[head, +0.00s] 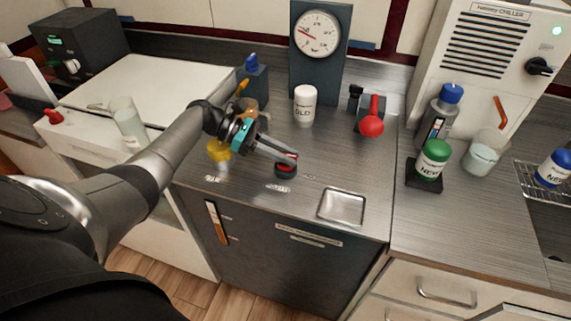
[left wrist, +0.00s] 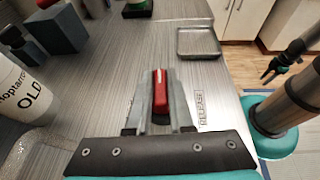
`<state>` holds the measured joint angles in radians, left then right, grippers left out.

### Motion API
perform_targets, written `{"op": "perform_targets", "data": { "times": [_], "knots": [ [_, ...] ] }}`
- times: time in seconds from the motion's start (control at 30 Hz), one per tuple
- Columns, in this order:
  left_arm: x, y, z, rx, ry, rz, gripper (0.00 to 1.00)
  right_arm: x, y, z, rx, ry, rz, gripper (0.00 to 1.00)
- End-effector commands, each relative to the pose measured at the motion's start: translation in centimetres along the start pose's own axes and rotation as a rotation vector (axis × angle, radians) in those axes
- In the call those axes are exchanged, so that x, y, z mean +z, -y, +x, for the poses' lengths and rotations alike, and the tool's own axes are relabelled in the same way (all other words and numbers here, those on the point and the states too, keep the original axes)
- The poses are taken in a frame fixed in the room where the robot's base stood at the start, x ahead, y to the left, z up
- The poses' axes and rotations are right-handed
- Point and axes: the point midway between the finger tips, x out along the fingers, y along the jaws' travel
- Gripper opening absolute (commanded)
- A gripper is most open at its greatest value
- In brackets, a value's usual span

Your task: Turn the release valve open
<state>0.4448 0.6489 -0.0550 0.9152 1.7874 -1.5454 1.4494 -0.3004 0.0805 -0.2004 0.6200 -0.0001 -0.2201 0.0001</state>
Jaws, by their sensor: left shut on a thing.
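The release valve is a small knob with a red bar handle on a dark base, on the metal counter. It shows in the head view (head: 287,170) and in the left wrist view (left wrist: 160,88), where a RELEASE label (left wrist: 199,110) lies beside it. My left gripper (head: 292,157) is at the valve, its two fingers on either side of the red bar and shut on it. In the wrist view the bar lies lengthwise between the fingers. Part of the dark base is hidden. What seems to be my right gripper shows small at the wrist view's right edge, its jaws unclear.
A yellow knob (head: 219,150) stands left of the valve. A white OLD bottle (head: 304,106) and a red-handled lever (head: 371,120) are behind. A gauge (head: 317,35) stands at the back. A shallow metal tray (head: 343,207) lies to the right, with bare counter between.

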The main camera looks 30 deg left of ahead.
Motion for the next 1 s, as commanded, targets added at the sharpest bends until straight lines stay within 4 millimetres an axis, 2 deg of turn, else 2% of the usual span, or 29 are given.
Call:
{"op": "perform_targets", "data": {
  "times": [0.03, 0.23, 0.77, 0.8, 1.0],
  "knots": [
    [-0.3, -0.1, 0.2, -0.018, 0.002, 0.009, 0.00, 0.1, 0.0, 0.8, 0.000, 0.000, 0.000, 0.40],
    [-0.1, 0.0, 0.1, -0.073, 0.001, 0.030, 0.00, 0.1, 0.1, 1.7, 0.000, 0.000, 0.000, 0.40],
    [0.0, 0.1, 0.1, -0.097, 0.001, 0.038, 0.00, 0.1, 0.1, 1.9, 0.000, 0.000, 0.000, 0.40],
    [0.0, 0.1, 0.1, -0.097, 0.001, 0.038, 0.22, 0.1, 0.1, 1.9, 0.000, 0.000, 0.000, 0.40],
    [0.0, 0.1, 0.1, -0.095, 0.001, 0.038, 0.45, 0.1, 0.1, 1.9, 0.000, -0.001, 0.001, 0.40]
  ]
}}
